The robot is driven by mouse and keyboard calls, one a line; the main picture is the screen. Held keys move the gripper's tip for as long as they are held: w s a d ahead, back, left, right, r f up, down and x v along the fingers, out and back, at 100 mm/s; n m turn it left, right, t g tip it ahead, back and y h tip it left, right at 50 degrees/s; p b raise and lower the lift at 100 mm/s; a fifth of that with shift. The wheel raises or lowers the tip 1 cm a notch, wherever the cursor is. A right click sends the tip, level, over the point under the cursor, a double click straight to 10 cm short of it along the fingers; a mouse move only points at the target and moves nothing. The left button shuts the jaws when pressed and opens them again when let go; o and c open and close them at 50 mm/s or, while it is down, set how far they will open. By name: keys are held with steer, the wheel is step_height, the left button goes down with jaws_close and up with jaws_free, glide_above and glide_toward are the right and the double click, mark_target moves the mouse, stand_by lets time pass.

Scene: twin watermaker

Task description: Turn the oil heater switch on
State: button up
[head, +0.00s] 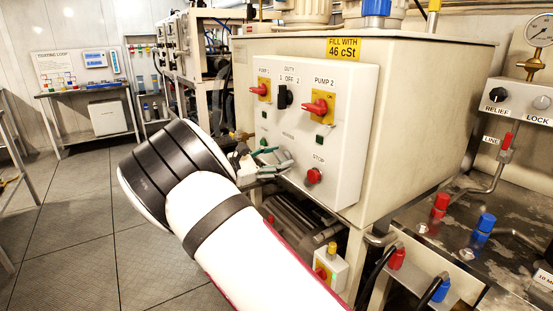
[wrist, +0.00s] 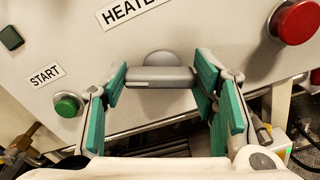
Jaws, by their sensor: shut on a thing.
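The oil heater switch (wrist: 158,76) is a grey knob with a flat bar handle on the pale control panel, below the HEATER label (wrist: 137,10). In the wrist view its bar lies level across the picture, at an angle to the tilted label. My gripper (wrist: 162,78) has its teal-padded fingers at both ends of the bar and is shut on it. In the head view my gripper (head: 268,162) is at the lower middle of the panel (head: 345,140). The arm and fingers partly hide the switch there.
A green START button (wrist: 68,105) is left of my fingers and a red STOP button (wrist: 296,22) is right. The STOP button (head: 314,176) also shows in the head view. Red pump switches (head: 316,108) sit above. A motor and pipes lie below the panel.

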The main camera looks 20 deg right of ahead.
steer(key=m, duration=0.6)
steer(key=shift+s+f+m+b, duration=0.1)
steer(key=shift+s+m+b, duration=0.05)
steer(key=shift+m+b, duration=0.2)
steer(key=m+b, duration=0.1)
steer(key=m, duration=0.2)
steer(key=shift+f+m+b, duration=0.1)
steer(key=shift+m+b, duration=0.45)
steer(key=shift+m, duration=1.2)
steer(key=shift+s, duration=0.1)
steer(key=o, duration=1.2)
steer(key=shift+c, duration=0.2)
steer(key=v, duration=1.2)
